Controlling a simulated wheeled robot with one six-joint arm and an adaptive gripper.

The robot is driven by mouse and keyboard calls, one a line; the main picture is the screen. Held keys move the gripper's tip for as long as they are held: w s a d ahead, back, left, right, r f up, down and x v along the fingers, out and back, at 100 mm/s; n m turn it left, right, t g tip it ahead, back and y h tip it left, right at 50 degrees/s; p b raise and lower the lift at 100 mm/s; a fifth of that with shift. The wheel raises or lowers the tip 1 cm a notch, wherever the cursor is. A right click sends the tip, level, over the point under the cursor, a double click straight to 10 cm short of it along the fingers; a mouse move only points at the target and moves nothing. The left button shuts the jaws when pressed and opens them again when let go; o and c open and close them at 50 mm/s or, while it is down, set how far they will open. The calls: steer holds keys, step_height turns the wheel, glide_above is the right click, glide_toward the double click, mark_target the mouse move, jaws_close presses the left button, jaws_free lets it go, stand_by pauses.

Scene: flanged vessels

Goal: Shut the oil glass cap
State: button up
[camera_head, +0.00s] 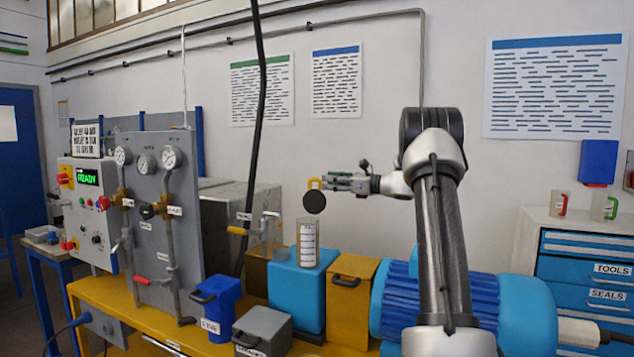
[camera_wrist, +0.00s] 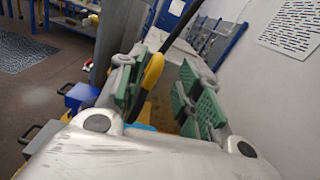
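The oil glass (camera_head: 308,243) is a clear graduated cylinder standing upright on a blue block. Its cap (camera_head: 314,202) is a dark round disc standing up above the rim, with a yellow loop handle (camera_head: 315,184) on top. The glass mouth looks uncovered. My gripper (camera_head: 329,181) reaches in from the right at the height of the yellow loop. In the wrist view the green-padded fingers of my gripper (camera_wrist: 160,90) are spread, and the yellow loop (camera_wrist: 153,70) shows between them, closer to the left finger. I cannot tell whether it touches that finger.
A blue box (camera_head: 215,305), a grey box (camera_head: 263,331) and a yellow box (camera_head: 352,300) with handles stand around the blue block (camera_head: 293,290). A gauge panel (camera_head: 160,200) stands at left. A dark hanging cable (camera_head: 261,100) runs left of the glass.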

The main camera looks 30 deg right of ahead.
mark_target(317, 180)
steer(key=x, duration=0.5)
steer(key=shift+w+a, duration=0.2)
steer(key=shift+a, duration=0.05)
jaws_close()
